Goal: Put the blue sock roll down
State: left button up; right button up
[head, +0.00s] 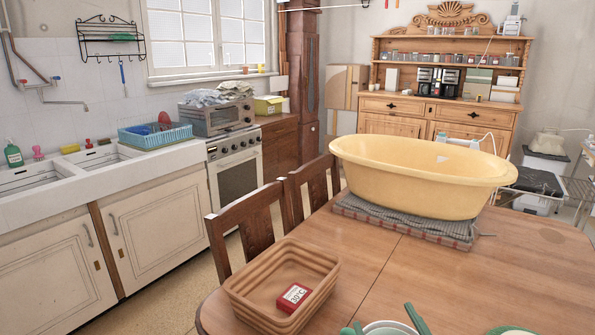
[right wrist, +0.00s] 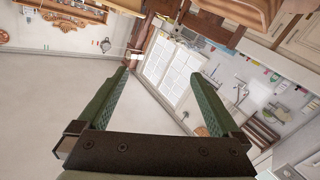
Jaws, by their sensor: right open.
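I see no blue sock roll in either view. My right gripper (right wrist: 160,73) is open in the right wrist view, with its two green fingers wide apart and nothing between them. Past the fingers, that view shows the room tilted, with the window and wall in the distance. A tan ribbed basket (head: 240,292) stands on the wooden table (head: 450,285) at its near left in the head view. A red box with a white label (head: 293,297) lies in the basket. My left gripper is not in view.
A yellow tub (head: 425,180) stands on a grey folded cloth (head: 400,222) at the far side of the table. Wooden chairs (head: 250,230) stand along the left edge. Green and white shapes (head: 388,327) are cut off at the bottom edge. The table's right part is clear.

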jog(key=s+d+f+m+g+h, duration=0.1)
jog(key=s+d+f+g, duration=0.25)
jog(key=f, duration=0.35)
jog(key=s+d+f+m+g+h, duration=0.1)
jog(key=s+d+f+m+g, duration=0.1)
jog(key=s+f+g, duration=0.4)
jog(key=s+d+f+g, duration=0.1)
jog(key=s+f+g, duration=0.4)
jog(key=s+f, duration=0.55)
pick_arm(q)
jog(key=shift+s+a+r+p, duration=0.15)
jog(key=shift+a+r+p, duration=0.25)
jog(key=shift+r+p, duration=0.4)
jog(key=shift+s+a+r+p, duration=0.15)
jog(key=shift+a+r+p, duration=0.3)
jog(key=shift+p, duration=0.65)
pick_arm(e)
jog(key=w+a+f+t+y, duration=0.2)
jog(key=a+f+t, duration=0.2)
jog(key=f+t, duration=0.1)
jog(key=shift+a+f+t+y, duration=0.15)
jog(key=shift+f+t+y, duration=0.2)
jog(key=shift+t, duration=0.1)
